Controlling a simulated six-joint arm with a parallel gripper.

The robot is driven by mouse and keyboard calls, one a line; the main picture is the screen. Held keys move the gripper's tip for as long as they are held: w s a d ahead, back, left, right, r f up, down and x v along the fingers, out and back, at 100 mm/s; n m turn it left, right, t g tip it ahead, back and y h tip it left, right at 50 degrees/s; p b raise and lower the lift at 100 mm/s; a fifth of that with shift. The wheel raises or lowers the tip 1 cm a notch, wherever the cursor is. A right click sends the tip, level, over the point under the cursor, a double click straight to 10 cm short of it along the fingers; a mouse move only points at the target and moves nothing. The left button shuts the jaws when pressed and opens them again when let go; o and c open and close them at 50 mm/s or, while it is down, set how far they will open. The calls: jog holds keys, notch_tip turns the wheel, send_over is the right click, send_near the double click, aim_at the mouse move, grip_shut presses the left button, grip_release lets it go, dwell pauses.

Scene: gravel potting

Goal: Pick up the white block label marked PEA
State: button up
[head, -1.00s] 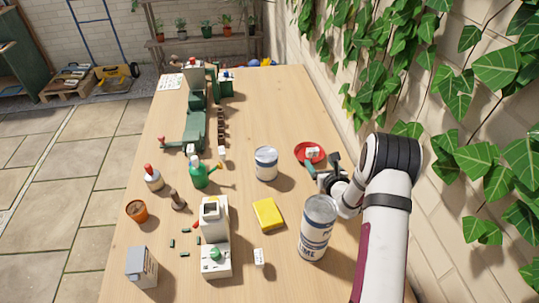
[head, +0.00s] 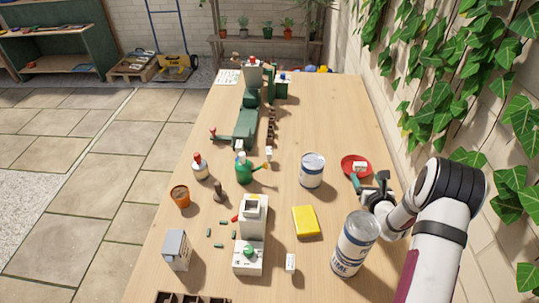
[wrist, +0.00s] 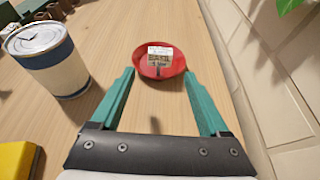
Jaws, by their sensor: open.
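A white block label (wrist: 160,52) sits on a red dish (wrist: 175,68); it also shows on the dish in the head view (head: 360,165). A dark picture or print is on its near face, too small to read. Two similar white blocks stand on the table, one near the front (head: 290,262) and one by the green watering can (head: 268,153); their marks are unreadable. My gripper (wrist: 158,73) is open and empty, its teal fingers pointing toward the dish. The block lies beyond the fingertips, roughly centred between them.
A white and blue can (wrist: 48,60) stands left of my gripper. A larger can (head: 355,245) stands in front of my arm. A yellow block (head: 305,221) lies left of it. The brick wall (wrist: 280,70) is close on the right.

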jog(key=shift+c, duration=0.3)
jog(key=shift+c, duration=1)
